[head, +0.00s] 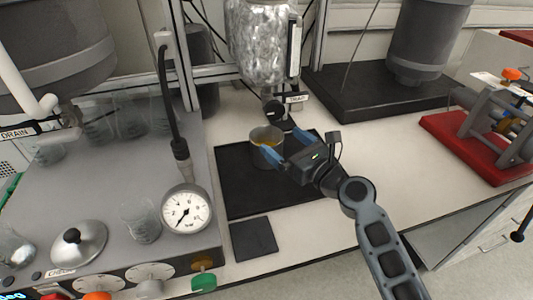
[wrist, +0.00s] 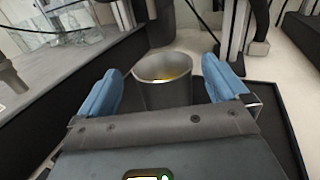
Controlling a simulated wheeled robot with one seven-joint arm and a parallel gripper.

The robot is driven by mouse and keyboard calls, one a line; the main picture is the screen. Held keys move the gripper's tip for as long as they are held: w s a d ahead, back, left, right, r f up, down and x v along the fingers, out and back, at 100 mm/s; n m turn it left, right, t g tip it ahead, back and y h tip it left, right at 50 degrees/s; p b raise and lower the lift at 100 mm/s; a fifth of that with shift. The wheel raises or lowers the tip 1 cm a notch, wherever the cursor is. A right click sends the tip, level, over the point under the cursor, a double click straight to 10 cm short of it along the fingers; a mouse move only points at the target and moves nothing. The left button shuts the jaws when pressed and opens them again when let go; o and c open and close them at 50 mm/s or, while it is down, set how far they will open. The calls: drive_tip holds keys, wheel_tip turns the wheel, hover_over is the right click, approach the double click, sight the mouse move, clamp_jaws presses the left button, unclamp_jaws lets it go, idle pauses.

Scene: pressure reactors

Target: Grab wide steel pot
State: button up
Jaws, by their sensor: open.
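The wide steel pot (head: 267,152) stands upright on a black mat below a silver vessel in the head view. It holds some yellow content. In the wrist view the pot (wrist: 166,94) sits between the two blue fingers, a little beyond or level with their tips. My gripper (head: 284,144) is open, with one blue finger at the front of the pot and the other behind its right side. In the wrist view my gripper (wrist: 160,82) has its fingers apart, with a gap visible on each side. The lower part of the pot is partly hidden by my gripper.
The silver vessel (head: 264,40) with a drain valve (head: 275,109) hangs just above and behind the pot. The black mat (head: 240,190) is otherwise clear. A grey console with a pressure gauge (head: 187,208) and a glass beaker (head: 141,221) stands left. A red-based device (head: 470,147) stands right.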

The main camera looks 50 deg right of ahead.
sight(277, 151)
wheel_tip(277, 151, down, 5)
drive_tip(key=shift+f+b, duration=0.1)
drive_tip(key=shift+b, duration=0.85)
drive_tip(key=shift+w+r+p, duration=0.3)
drive_tip(key=shift+w+r, duration=0.05)
drive_tip(key=shift+w, duration=0.05)
drive_tip(key=shift+w+d+p, duration=0.15)
drive_tip(key=shift+w+d, duration=0.1)
drive_tip(key=shift+w, duration=0.85)
drive_tip(key=shift+w+d+p, duration=0.1)
drive_tip(key=shift+w+d, duration=0.1)
drive_tip(key=shift+w, duration=0.9)
drive_tip(key=shift+w+d+p, duration=0.15)
drive_tip(key=shift+w+d, duration=0.1)
drive_tip(key=shift+w, duration=0.85)
drive_tip(key=shift+c, duration=0.4)
drive_tip(key=c, duration=0.9)
drive_tip(key=shift+c, duration=0.4)
drive_tip(key=shift+r, duration=0.1)
